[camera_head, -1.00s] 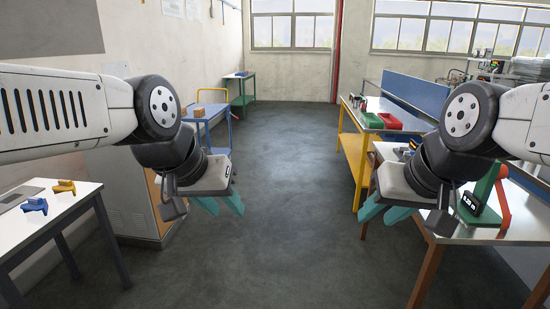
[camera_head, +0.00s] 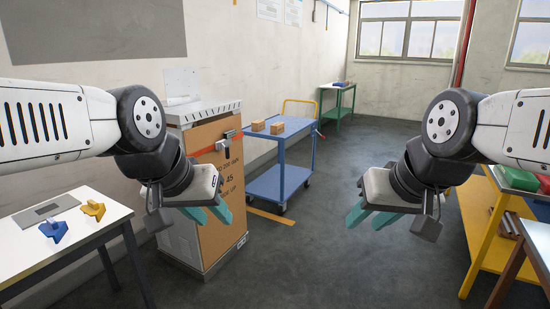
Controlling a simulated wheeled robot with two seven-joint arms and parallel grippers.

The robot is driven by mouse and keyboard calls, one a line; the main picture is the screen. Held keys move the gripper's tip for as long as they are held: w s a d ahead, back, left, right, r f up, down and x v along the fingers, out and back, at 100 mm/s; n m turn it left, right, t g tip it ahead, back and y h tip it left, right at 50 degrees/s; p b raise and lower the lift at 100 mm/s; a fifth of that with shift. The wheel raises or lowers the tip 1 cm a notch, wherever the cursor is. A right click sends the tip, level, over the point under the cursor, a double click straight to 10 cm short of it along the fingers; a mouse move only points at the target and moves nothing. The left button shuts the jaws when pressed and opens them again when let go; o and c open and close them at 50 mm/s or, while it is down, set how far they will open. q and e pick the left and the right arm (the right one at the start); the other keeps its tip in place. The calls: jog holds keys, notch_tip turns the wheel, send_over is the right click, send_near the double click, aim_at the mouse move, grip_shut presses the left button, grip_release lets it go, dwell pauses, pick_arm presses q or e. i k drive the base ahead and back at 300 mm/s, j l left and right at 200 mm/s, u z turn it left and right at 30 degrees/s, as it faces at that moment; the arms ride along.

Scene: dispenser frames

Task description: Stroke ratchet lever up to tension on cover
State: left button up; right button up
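A tall brown carton (camera_head: 215,185) with a grey ridged cover (camera_head: 203,111) stands left of the middle. An orange-red strap with a small metal piece (camera_head: 226,139), which looks like the ratchet, runs along the carton's upper part. The position of its lever is too small to tell. My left gripper (camera_head: 208,214) is in front of the carton, with its teal fingers apart and empty. My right gripper (camera_head: 371,216) hangs over open floor to the right, also open and empty. Neither gripper visibly touches the strap.
A blue cart (camera_head: 283,182) with small boxes (camera_head: 268,127) stands right of the carton. A white table (camera_head: 80,222) with blue and yellow pieces is at the left. A yellow bench (camera_head: 486,225) is at the right. The floor (camera_head: 320,255) between is clear.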

aim_at(226, 150)
jog(key=i+l+u, duration=0.6)
jog(key=i, duration=0.15)
jog(key=i+l+u, duration=0.15)
jog(key=i+l, duration=0.15)
jog(key=i, duration=0.25)
jog(key=i+l+u, duration=0.15)
jog(key=i+l, duration=0.2)
jog(key=i, duration=0.15)
